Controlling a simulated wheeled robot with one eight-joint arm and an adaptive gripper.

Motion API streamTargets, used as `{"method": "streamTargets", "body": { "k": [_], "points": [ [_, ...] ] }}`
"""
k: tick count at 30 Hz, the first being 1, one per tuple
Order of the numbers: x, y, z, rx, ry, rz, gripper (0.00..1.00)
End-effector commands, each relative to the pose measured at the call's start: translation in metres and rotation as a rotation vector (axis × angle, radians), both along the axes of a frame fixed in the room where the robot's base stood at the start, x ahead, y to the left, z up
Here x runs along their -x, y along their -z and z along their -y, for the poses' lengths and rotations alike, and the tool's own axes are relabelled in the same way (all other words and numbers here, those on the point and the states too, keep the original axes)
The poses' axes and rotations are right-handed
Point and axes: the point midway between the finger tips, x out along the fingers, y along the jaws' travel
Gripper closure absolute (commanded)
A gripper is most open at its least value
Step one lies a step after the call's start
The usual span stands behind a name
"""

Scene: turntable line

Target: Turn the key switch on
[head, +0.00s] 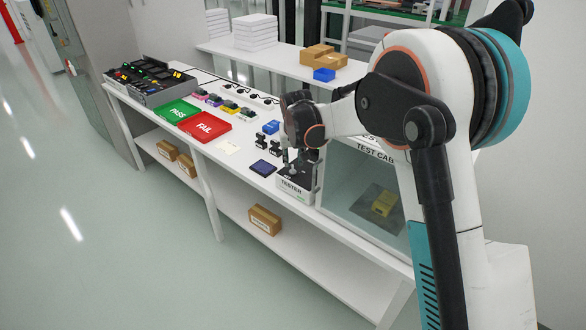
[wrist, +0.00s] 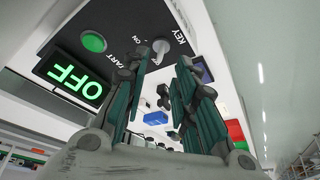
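The tester (head: 293,187) is a white box with a dark top panel at the front edge of the bench. In the wrist view its panel holds a grey key switch (wrist: 162,46) beside the lettering KEY and ON. A green button (wrist: 94,42) and a display (wrist: 75,78) reading OFF in green are on the same panel. My gripper (wrist: 163,62) is open, its two dark green fingers apart with nothing between them. The key switch shows just beyond the fingertips, and I see no contact. In the head view my gripper (head: 301,158) is over the tester, hiding most of its panel.
The test cabinet (head: 350,205) stands right beside the tester, with a yellow item inside. A blue block (head: 271,127), small black parts and a dark blue pad (head: 263,168) lie left of it. Green PASS (head: 178,111) and red FAIL (head: 205,127) trays are farther left.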

Motion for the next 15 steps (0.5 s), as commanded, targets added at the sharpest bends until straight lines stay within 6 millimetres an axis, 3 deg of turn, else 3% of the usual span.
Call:
{"method": "streamTargets", "body": {
  "k": [1,6,15],
  "points": [
    [-0.005,0.013,0.000,0.000,0.001,0.000,0.74],
    [-0.014,0.036,-0.002,0.000,0.001,0.000,0.74],
    [-0.022,0.052,-0.003,-0.001,0.001,0.001,0.74]
  ]
}}
